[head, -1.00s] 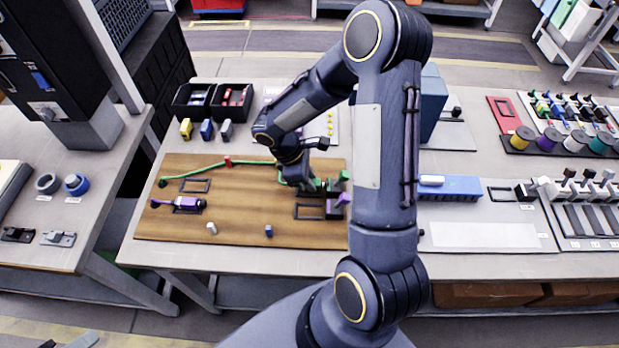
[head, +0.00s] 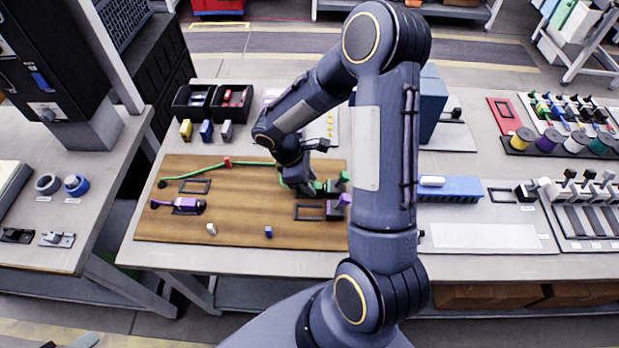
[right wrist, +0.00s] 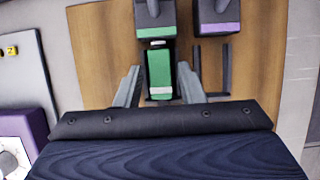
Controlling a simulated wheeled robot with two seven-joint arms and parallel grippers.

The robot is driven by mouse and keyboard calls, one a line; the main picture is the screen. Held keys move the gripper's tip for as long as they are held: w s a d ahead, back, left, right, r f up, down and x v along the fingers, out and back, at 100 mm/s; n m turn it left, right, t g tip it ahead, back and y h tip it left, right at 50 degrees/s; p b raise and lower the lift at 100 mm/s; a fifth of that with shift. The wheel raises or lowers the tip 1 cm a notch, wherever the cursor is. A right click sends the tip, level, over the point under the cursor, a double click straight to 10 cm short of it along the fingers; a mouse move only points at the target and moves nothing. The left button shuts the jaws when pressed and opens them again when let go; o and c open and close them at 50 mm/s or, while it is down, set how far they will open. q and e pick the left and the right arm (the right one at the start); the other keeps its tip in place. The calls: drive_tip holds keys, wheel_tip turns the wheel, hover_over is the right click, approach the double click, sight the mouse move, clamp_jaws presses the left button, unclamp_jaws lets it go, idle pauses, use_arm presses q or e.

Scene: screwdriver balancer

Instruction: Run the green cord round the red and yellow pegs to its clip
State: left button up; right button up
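The green cord (head: 200,174) runs from its left end on the wooden board (head: 240,205), past the red peg (head: 227,162), to my right gripper. I see no yellow peg; my right arm may hide it. The cord's green end block (right wrist: 160,75) lies between the fingers of my right gripper (right wrist: 160,66), with a narrow gap seeming to show on each side. In the right wrist view the block lines up with the green clip (right wrist: 155,14), its far end at the clip's near edge. In the head view the clip (head: 332,186) is partly hidden. My left gripper is out of view.
A purple clip (right wrist: 216,14) stands beside the green one. A purple cord end (head: 187,205) lies at the board's left. White (head: 211,229) and blue (head: 268,231) pegs stand near its front edge. Black bins (head: 193,101) and a blue box (head: 432,100) stand behind.

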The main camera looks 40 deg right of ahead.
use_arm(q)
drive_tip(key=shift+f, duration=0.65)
use_arm(e)
drive_tip(key=shift+o, duration=1)
drive_tip(key=shift+f, duration=0.65)
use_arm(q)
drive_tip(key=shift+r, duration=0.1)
use_arm(e)
drive_tip(key=shift+r, duration=0.1)
drive_tip(key=shift+a+r+p, duration=0.15)
drive_tip(key=shift+r+p, duration=0.5)
use_arm(q)
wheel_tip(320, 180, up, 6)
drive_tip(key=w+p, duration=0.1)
drive_tip(key=p, duration=0.4)
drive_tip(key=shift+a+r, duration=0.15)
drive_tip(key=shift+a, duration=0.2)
use_arm(e)
drive_tip(key=v, duration=0.7)
drive_tip(key=shift+r, duration=0.35)
